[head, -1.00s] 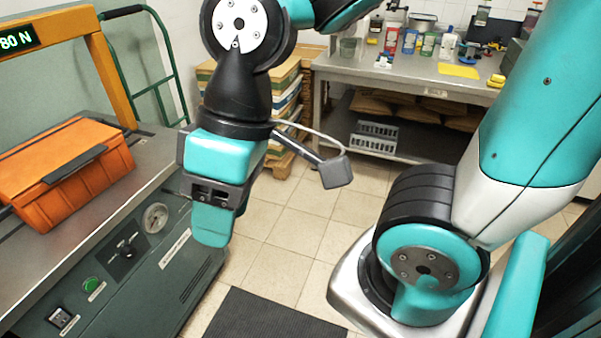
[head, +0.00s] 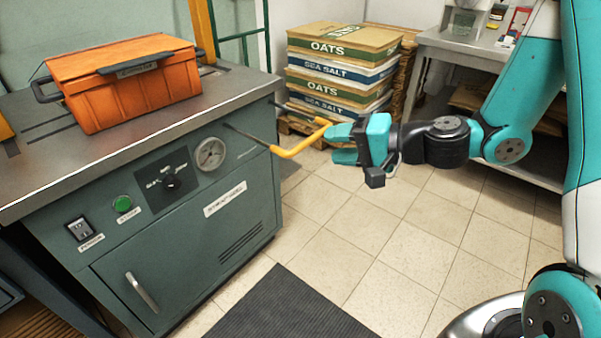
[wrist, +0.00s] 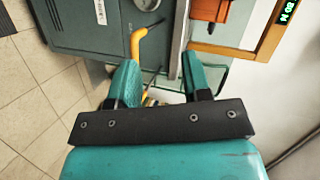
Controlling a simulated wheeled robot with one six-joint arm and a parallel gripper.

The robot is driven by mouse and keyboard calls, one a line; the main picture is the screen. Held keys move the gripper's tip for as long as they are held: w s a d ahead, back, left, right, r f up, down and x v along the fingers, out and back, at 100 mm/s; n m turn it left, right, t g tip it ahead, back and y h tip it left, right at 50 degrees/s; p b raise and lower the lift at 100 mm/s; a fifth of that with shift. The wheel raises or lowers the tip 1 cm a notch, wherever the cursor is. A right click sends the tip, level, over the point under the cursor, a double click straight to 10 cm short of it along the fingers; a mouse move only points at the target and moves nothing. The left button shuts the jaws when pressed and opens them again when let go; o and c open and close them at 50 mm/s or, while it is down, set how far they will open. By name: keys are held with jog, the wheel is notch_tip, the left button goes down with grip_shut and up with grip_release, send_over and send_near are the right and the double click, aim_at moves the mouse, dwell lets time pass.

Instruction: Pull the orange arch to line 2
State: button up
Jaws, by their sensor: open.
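A U-shaped yellow-orange arch (head: 300,148) sticks out from the right side of the green machine on two dark rods. In the wrist view the arch (wrist: 136,42) runs down behind the left finger. My gripper (head: 335,144) is open and points left at the arch's outer bar. The upper finger overlaps the far corner of the arch in the head view; I cannot tell whether they touch. The wrist view shows the gripper (wrist: 160,68) with nothing clamped between its fingers. I cannot make out line 2 or any numbered marks on the rods.
The green machine (head: 180,235) carries an orange case (head: 135,90) on top. An orange post (head: 203,28) rises behind it; the wrist view shows a green display (wrist: 289,12). Stacked sacks (head: 335,75) stand behind my gripper.

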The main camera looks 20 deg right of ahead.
aim_at(307, 145)
jog(key=w+d+f+m+t+h+b, duration=0.2)
jog(key=w+d+f+m+t, duration=0.2)
jog(key=d+f+m, duration=0.15)
jog(key=shift+n, duration=0.25)
jog(key=x, duration=0.5)
jog(key=f+p+x, duration=0.1)
jog(key=x, duration=1)
jog(key=shift+w+d+f, duration=0.1)
jog(key=shift+d+f, duration=0.05)
jog(key=shift+f, duration=0.15)
grip_shut()
